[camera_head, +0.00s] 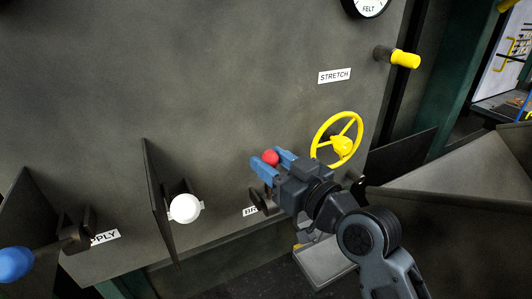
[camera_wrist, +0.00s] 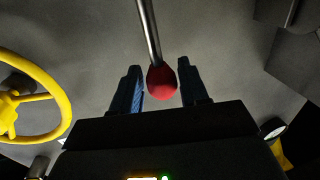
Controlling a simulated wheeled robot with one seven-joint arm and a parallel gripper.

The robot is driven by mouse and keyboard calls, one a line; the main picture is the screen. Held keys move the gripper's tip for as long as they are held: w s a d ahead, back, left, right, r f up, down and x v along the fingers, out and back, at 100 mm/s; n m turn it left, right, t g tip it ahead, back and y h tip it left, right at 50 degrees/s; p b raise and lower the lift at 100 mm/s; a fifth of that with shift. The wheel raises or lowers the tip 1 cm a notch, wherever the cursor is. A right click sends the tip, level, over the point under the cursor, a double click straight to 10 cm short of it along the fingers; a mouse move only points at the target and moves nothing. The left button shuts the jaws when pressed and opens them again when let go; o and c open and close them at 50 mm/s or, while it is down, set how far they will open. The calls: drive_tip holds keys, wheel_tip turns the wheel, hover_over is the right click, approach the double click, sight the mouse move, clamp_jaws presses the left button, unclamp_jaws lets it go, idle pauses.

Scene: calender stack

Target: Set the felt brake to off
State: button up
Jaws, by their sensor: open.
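The brake lever ends in a red ball knob (camera_head: 271,157). In the head view its "BR..." label (camera_head: 250,211) on the panel is partly hidden by my gripper (camera_head: 272,160). My gripper is open, with its blue fingers on either side of the red knob. In the wrist view the red knob (camera_wrist: 162,82) on its metal rod (camera_wrist: 149,30) shows between my two fingertips (camera_wrist: 160,72). A gap shows at the right finger; the knob is close to the left one. I cannot tell whether they touch.
A yellow handwheel (camera_head: 341,144) stands close right of my gripper. A yellow handle (camera_head: 404,59) sits above, near the STRETCH label (camera_head: 334,76). A white knob (camera_head: 185,208) beside an upright plate (camera_head: 157,200) and a blue knob (camera_head: 15,264) are to the left. A FELT dial (camera_head: 368,6) is at the top.

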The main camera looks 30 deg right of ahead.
drive_tip(key=shift+w+a, duration=0.25)
drive_tip(key=shift+w, duration=0.95)
clamp_jaws()
